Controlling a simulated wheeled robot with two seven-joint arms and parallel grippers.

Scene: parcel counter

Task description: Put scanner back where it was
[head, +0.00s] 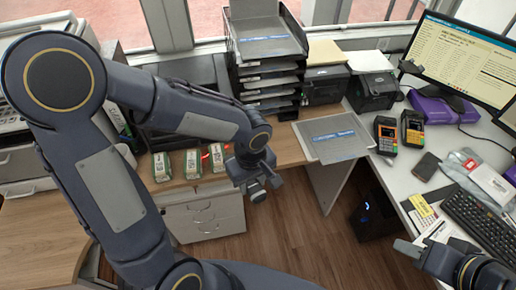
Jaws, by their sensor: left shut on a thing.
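My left gripper (262,185) is at the front edge of the wooden counter (290,146), to the right of a row of small boxes. It is shut on a dark thing that appears to be the scanner; the arm and fingers hide most of it, so its shape and tilt cannot be told. A red glow falls on the counter and the rightmost box (217,158). My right gripper (408,248) is low at the right, beside the white desk (390,180), away from the scanner. Its jaw gap is not clear. No scanner holder can be made out.
Two more green-and-white boxes (162,166) (192,164) stand on the counter.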

